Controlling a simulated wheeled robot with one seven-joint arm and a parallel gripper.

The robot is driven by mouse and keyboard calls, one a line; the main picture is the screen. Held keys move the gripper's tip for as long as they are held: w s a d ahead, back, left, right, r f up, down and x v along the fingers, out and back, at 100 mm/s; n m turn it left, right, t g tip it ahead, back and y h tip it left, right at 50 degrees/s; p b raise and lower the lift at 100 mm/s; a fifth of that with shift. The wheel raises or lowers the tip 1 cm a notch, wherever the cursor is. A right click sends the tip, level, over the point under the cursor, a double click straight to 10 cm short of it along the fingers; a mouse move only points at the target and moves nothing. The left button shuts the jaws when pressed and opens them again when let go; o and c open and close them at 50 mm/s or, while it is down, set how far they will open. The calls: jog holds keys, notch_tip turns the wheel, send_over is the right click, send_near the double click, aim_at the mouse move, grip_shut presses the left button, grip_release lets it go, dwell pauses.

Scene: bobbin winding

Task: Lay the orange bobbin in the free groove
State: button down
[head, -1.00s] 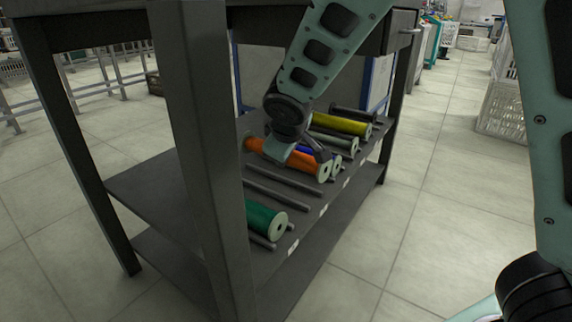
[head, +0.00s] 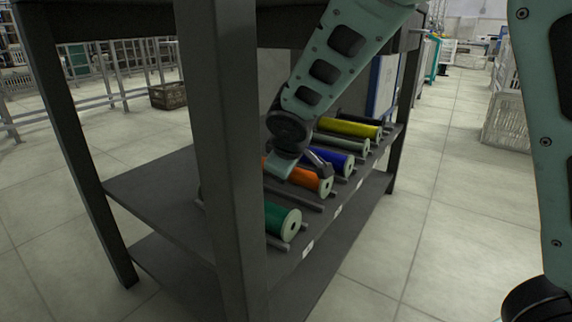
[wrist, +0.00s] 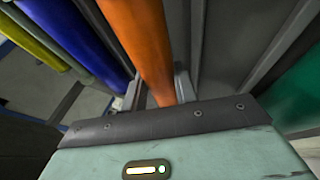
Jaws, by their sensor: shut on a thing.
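The orange bobbin (head: 309,181) is between the blue bobbin (head: 336,161) and the green bobbin (head: 280,219) on the rack's slanted upper shelf. My gripper (head: 299,167) is shut on it from above. In the wrist view the orange bobbin (wrist: 142,40) runs between the two fingers (wrist: 160,90), with the blue bobbin (wrist: 85,40) to its left. A bare stretch with rails (head: 295,199) shows between orange and green. Whether the orange bobbin touches the rails beneath it cannot be told. A post hides part of the green one.
A yellow bobbin (head: 350,127) and a grey-green bobbin (head: 342,144) lie farther back on the shelf. The thick dark rack post (head: 220,170) stands in front at left. A lower shelf (head: 300,275) is bare where visible. Open floor lies to the right.

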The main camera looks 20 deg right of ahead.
jog(key=shift+f, duration=0.4)
jog(key=c, duration=1)
grip_release()
jog(key=shift+s, duration=0.1)
jog(key=p+v, duration=0.8)
jog(key=v, duration=0.9)
jog(key=shift+d+r, duration=0.1)
jog(key=shift+r, duration=0.15)
